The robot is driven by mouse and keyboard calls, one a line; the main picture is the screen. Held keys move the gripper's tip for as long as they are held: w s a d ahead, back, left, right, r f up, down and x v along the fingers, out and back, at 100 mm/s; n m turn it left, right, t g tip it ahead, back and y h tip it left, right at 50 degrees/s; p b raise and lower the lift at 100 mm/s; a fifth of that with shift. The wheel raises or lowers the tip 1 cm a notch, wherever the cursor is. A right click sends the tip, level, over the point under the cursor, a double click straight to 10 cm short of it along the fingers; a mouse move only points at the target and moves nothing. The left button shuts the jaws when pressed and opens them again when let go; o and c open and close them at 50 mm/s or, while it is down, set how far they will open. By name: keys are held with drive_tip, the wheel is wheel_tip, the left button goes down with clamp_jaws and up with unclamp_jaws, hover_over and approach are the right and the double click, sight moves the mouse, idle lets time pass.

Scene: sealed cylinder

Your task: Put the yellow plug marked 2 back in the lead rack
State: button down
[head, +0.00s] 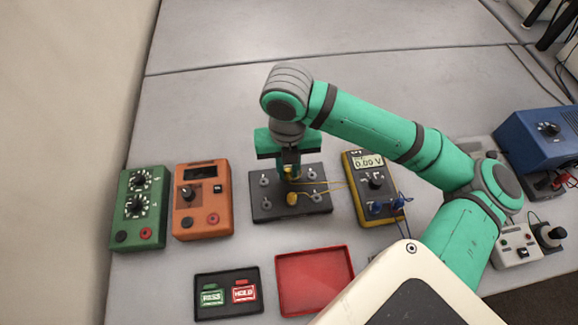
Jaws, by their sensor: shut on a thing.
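My gripper (290,168) points down over a dark plate (262,212) with several grey round posts. It is shut on a yellow plug (291,175), just above or at the plate's far middle; I cannot tell whether the plug touches it. A second yellow plug (292,198) is at the middle of the plate. No number on either plug can be read. I cannot tell for sure whether the dark plate is the lead rack.
The meter reads 0.00 V and has blue plugs (377,207) at its front. An orange box (201,220) and a green box (128,215) stand left. A black tray (228,308) with PASS and HOLD tags and an empty red tray (314,280) lie in front. The table behind is clear.

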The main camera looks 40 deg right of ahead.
sight(287, 170)
idle(0.3)
drive_tip(key=c, duration=1.6)
unclamp_jaws()
wheel_tip(287, 170, up, 11)
drive_tip(key=shift+f, duration=0.15)
drive_tip(key=shift+w, duration=0.1)
